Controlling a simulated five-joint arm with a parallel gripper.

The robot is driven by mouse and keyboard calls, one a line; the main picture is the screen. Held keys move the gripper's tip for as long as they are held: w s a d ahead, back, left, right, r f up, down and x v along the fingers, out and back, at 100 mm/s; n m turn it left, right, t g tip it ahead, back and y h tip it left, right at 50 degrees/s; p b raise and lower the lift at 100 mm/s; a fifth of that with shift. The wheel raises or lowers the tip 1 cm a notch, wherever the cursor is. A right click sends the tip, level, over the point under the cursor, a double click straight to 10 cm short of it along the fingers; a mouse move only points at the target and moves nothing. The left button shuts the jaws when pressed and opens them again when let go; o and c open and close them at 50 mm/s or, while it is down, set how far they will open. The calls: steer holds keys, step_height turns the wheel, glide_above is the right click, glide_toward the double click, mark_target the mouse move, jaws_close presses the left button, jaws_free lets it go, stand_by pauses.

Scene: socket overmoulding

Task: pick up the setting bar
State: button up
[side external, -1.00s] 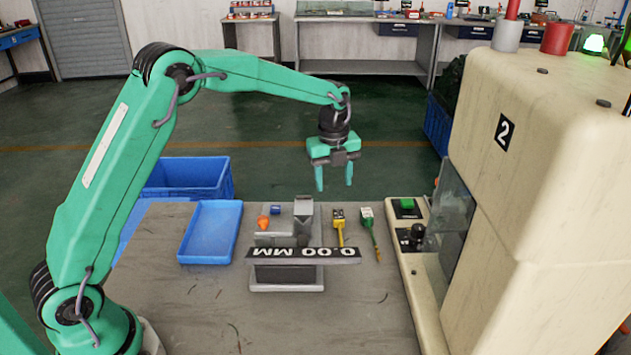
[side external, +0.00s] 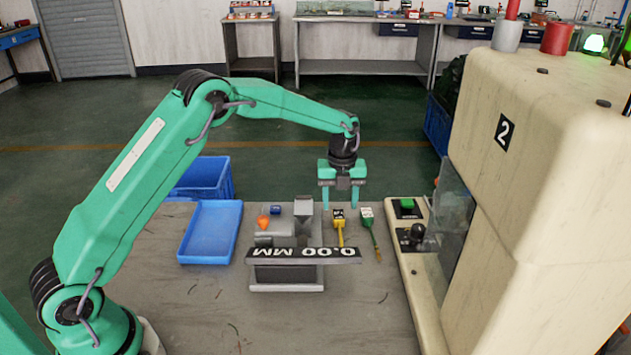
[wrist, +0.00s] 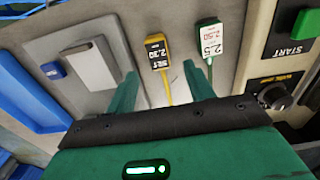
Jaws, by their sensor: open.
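The likely setting bar is the yellow one (side external: 341,236) lying on the table right of the grey gauge block. In the wrist view it is a yellow bar (wrist: 156,50) with a black label that seems to read SET 2.30. A similar green bar (side external: 367,215) lies to its right; its white label (wrist: 210,42) reads about 2.50. My gripper (side external: 341,206) is open and empty, pointing down behind the bars' labelled heads. In the wrist view the yellow bar shows between my two spread fingers (wrist: 160,80), apart from both.
The grey gauge (side external: 287,275) with a 0.00 MM display stands left of the bars.

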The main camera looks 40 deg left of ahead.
mark_target(339, 216)
steer(key=shift+f, duration=0.1)
steer(key=shift+s+f, duration=0.15)
steer(key=shift+f, duration=2.4)
steer(key=shift+c, duration=0.2)
steer(key=c, duration=1.1)
